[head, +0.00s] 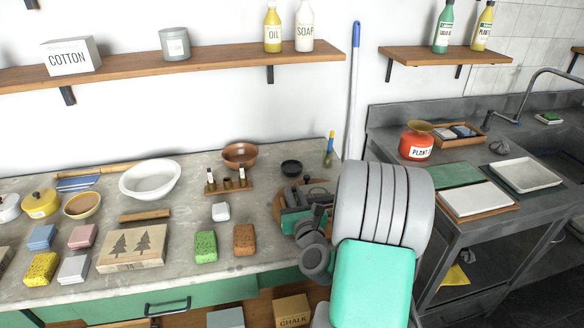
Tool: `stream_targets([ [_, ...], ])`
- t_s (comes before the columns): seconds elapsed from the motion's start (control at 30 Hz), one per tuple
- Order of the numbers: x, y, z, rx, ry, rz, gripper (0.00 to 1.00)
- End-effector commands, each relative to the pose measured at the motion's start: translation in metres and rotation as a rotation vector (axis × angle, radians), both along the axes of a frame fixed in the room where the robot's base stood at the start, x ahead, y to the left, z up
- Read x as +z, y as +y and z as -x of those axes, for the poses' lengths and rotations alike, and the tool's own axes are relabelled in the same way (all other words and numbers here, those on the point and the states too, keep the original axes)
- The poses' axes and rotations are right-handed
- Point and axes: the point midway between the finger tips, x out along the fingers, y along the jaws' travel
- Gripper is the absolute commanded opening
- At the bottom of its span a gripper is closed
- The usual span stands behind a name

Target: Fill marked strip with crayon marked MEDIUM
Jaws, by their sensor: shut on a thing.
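A small wooden rack (229,188) stands at the middle of the grey bench. It holds short dark sticks that look like crayons, some with pale bands. Their lettering is too small to read, so I cannot tell which is MEDIUM. I cannot make out a marked strip; my arm covers part of that area.
A block with two printed trees (131,250) lies front left. A white basin (150,180) stands further left. Shelves hang above.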

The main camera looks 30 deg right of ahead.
Motion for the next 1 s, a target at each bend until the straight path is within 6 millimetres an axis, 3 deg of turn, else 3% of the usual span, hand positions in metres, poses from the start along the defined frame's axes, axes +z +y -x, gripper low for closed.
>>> stream_targets([
  [0.03, 0.015, 0.000, 0.000, 0.000, -0.004, 0.004, 0.00],
  [0.6, 0.062, 0.004, -0.002, 0.009, -0.004, 0.003, 0.00],
  [1.0, 0.069, 0.005, -0.003, 0.011, -0.004, 0.003, 0.00],
])
